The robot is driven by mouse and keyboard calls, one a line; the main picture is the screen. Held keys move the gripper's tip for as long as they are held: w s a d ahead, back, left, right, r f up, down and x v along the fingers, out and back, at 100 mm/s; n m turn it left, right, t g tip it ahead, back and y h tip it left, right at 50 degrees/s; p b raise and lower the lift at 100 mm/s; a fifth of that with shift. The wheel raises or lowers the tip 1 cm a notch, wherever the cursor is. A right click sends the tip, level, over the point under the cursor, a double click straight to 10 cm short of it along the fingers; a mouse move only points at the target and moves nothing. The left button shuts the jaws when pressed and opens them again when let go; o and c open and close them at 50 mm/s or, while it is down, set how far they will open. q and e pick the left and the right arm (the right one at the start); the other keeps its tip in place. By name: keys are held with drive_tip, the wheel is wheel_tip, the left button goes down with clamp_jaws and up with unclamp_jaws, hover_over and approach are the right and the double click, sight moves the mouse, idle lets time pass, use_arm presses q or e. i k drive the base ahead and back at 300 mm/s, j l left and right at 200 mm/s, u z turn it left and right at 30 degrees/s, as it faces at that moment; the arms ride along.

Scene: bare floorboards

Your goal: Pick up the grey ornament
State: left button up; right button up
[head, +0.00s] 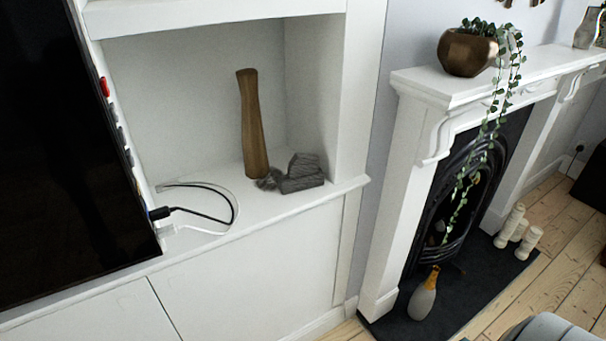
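The grey ornament (302,175) sits on the white alcove shelf (205,222), near its right side and close to the front edge. It is dark grey, low and angular, with a smaller rounded part at its left. A tall brown wooden vase (252,125) stands upright just behind and left of it. Neither of my grippers shows in the head view.
Black and white cables (205,208) lie on the shelf left of the vase, beside a large black screen (70,150). A white fireplace (405,180) stands at the right, with a trailing plant in a bronze pot (466,53) on its mantel. A bottle (423,298) stands on the dark hearth.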

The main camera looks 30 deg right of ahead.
sight(304, 172)
drive_tip(key=j+z, duration=0.35)
drive_tip(key=i+j+z, duration=0.1)
drive_tip(key=j+z, duration=0.15)
drive_tip(key=z, duration=0.15)
